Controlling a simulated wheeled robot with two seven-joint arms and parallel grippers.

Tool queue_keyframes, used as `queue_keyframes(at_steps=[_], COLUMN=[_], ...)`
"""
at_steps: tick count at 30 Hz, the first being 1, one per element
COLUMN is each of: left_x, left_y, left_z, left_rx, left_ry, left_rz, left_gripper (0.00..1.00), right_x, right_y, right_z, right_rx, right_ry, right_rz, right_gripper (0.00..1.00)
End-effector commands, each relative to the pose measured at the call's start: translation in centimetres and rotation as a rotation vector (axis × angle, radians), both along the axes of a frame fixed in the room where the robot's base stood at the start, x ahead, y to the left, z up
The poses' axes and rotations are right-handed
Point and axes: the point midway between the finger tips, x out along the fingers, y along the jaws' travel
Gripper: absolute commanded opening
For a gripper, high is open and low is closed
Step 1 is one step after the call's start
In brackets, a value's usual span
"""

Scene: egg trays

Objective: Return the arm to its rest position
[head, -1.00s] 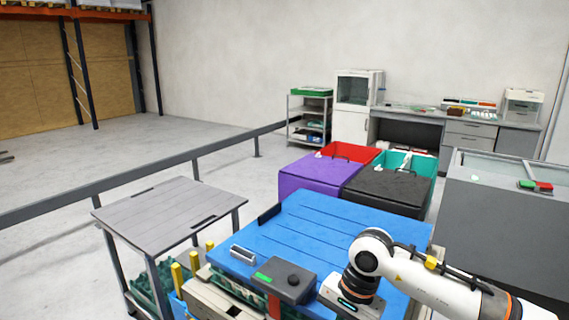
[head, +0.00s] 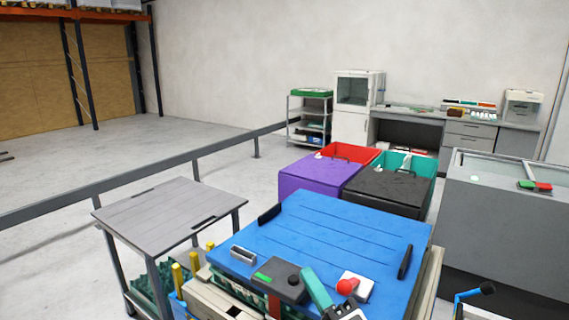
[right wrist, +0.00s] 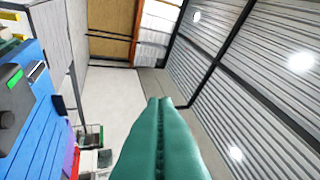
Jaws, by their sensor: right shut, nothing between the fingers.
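My right gripper (head: 307,274) shows at the bottom of the head view, its green fingers pointing up in front of the blue tabletop (head: 340,225). In the right wrist view the green fingers (right wrist: 160,105) are pressed together, with nothing between them. Most of my right arm is outside the head view. My left gripper is in neither view now.
On the blue top are a dark box with a green display (head: 279,280), a white box with a red button (head: 354,287) and a small silver device (head: 243,254). A grey table (head: 165,212) stands left. Purple (head: 317,178) and black (head: 390,190) bins stand behind.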

Motion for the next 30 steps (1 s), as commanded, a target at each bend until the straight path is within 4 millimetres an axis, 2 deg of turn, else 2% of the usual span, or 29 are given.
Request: queue_keyframes(at_steps=[1,3,5,6,9,12,15,18,25,30], left_x=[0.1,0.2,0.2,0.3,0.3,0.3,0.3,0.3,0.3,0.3], left_y=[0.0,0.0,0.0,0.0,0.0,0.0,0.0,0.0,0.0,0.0], left_z=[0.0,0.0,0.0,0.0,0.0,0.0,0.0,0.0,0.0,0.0], left_rx=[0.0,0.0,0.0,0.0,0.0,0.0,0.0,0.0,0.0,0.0], left_ry=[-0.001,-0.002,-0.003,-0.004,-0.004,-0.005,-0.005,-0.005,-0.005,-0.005], left_rz=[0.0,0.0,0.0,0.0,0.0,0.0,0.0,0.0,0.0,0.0], left_gripper=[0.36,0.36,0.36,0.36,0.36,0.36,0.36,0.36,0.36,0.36], right_x=[0.3,0.2,-0.7,-1.8,-5.4,-9.4,-13.2,-16.7,-24.3,-22.9], right_y=[-2.5,-5.8,-8.3,-9.8,-12.6,-14.1,-15.0,-15.5,-16.0,-15.8], right_z=[-2.4,-6.2,-9.9,-12.5,-18.1,-22.1,-24.9,-26.7,-29.1,-33.7], right_rx=[0.13,0.308,0.453,0.545,0.744,0.886,0.989,1.067,1.196,1.183], right_ry=[0.173,0.406,0.603,0.729,1.008,1.22,1.382,1.514,1.764,1.772], right_rz=[-0.066,-0.162,-0.25,-0.31,-0.455,-0.583,-0.693,-0.793,-1.008,-1.016], right_gripper=[0.0,0.0,0.0,0.0,0.0,0.0,0.0,0.0,0.0,0.0])
